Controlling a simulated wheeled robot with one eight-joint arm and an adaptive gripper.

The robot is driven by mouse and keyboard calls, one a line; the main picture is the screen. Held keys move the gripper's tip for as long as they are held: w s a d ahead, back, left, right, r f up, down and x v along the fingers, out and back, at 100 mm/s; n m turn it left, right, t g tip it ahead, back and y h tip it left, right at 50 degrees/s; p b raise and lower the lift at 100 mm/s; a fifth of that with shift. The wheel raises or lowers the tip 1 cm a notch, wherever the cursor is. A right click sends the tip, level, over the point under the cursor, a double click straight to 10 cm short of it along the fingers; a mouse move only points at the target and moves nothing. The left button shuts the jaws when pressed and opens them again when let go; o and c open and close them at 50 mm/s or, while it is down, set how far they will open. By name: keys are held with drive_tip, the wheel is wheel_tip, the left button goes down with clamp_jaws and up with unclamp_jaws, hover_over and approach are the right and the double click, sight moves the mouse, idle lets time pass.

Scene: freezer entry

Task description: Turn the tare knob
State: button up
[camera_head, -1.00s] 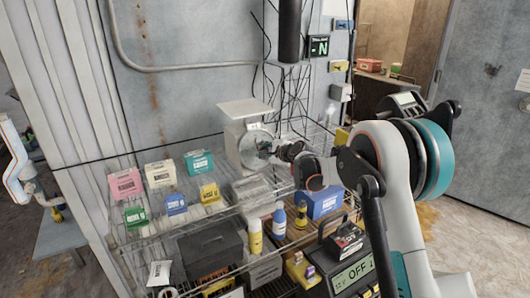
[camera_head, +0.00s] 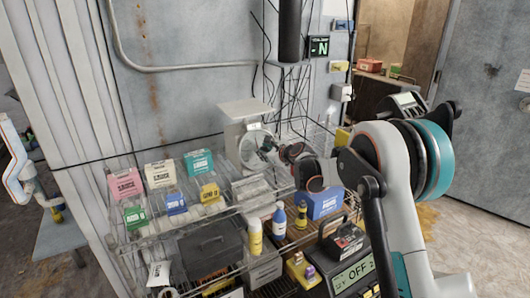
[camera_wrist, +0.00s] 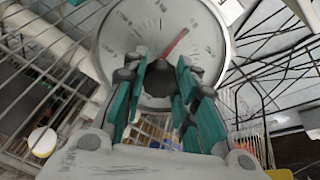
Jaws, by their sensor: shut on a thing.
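A pale spring scale with a flat top pan (camera_head: 246,109) and a round dial (camera_head: 256,150) stands on the upper wire shelf. In the wrist view its white dial (camera_wrist: 150,25) fills the top, with a red needle pointing up and right. The dark tare knob (camera_wrist: 160,78) sits low on the dial, between my fingers. My gripper (camera_wrist: 163,72) has teal finger pads and is shut on this knob; the fingertips hide part of it. In the head view my gripper (camera_head: 272,150) reaches the dial from the right.
Small coloured boxes, among them a teal box (camera_head: 199,162) and a pink box (camera_head: 125,184), stand left of the scale. A yellow bottle (camera_head: 255,236) and a blue bottle (camera_head: 280,219) stand below. Thin dark cables (camera_head: 283,85) hang behind the scale.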

idle(0.4)
drive_tip(key=o, duration=1.1)
drive_tip(key=shift+d, duration=0.1)
drive_tip(key=v, duration=1.2)
